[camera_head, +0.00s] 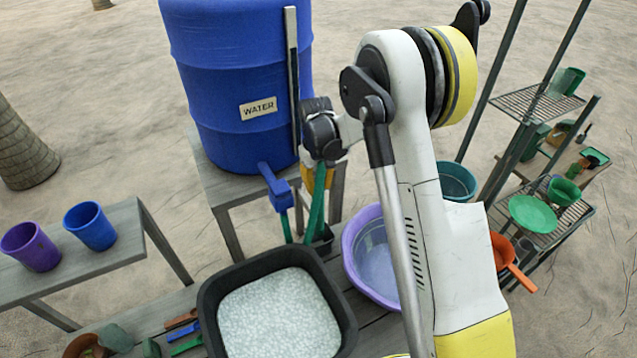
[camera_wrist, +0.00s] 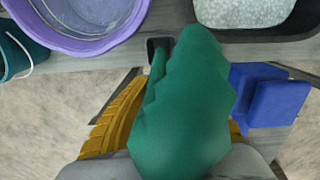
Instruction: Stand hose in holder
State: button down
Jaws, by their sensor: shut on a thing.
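A green hose (camera_head: 316,205) hangs from my gripper (camera_head: 322,178), which is shut on it. In the wrist view the hose (camera_wrist: 185,95) fills the middle between yellow fingers (camera_wrist: 172,132) and hides much of the grip. A small dark holder (camera_head: 322,240) stands at the table edge below. The holder (camera_wrist: 153,45) shows just left of the hose's far end in the wrist view. A thinner green strip runs toward its opening. The hose's lower end is at the holder in the head view; I cannot tell whether it is inside.
A blue water barrel (camera_head: 235,90) with a blue tap (camera_head: 277,190) stands close to my gripper. A black tub of white pebbles (camera_head: 280,315) and a purple basin (camera_head: 365,255) flank the holder. Two cups (camera_head: 90,226) stand left; shelves (camera_head: 540,105) stand right.

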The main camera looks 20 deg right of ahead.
aim_at(318, 207)
notch_tip(318, 207, down, 9)
jog(key=b, duration=0.7)
jog(key=shift+c, duration=2)
grip_release()
jog(key=shift+w+a+r+p, duration=0.1)
jog(key=shift+r+p, duration=2.75)
jog(key=shift+r, duration=2.65)
